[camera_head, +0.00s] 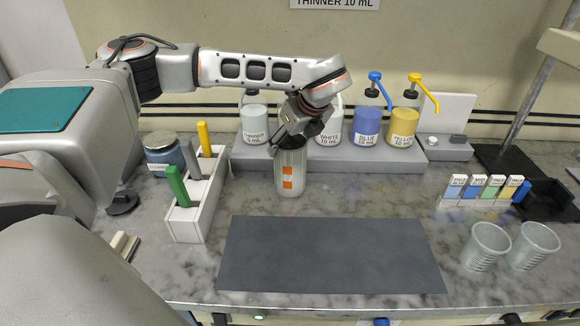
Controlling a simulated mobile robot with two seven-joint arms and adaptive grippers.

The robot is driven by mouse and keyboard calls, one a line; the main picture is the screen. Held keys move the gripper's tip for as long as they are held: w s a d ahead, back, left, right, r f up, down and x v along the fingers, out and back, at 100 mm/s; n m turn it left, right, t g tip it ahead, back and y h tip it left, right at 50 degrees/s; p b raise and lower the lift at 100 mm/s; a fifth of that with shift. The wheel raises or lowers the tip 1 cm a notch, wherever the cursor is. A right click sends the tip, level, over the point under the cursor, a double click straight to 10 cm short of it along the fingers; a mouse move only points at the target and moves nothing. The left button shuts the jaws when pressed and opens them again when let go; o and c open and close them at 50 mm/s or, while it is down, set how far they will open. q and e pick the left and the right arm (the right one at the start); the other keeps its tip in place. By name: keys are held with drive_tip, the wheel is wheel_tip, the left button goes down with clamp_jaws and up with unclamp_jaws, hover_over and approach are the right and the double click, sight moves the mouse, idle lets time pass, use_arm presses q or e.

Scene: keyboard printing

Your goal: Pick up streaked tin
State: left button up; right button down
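The tin (290,172) is a grey-green upright cylinder with orange patches on its front. It stands on the marble bench behind the dark mat, in front of the low grey bottle stand. My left gripper (288,134) is over the tin's top, pointing down. One dark finger shows at the left of the tin's rim. The other finger is hard to make out, and I cannot tell whether the fingers touch the tin. The gripper hides part of the rim. My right gripper is not in view.
A white rack (188,228) with coloured-handled tools and a cleaner jar (165,157) stand left of the tin. Pump bottles, including the blue (367,122) and yellow (403,122), stand behind. The dark mat (330,255) in front is bare. Clear cups (485,247) stand at right.

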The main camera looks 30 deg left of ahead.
use_arm(q)
drive_tip(key=c, duration=0.3)
drive_tip(key=shift+r, duration=0.1)
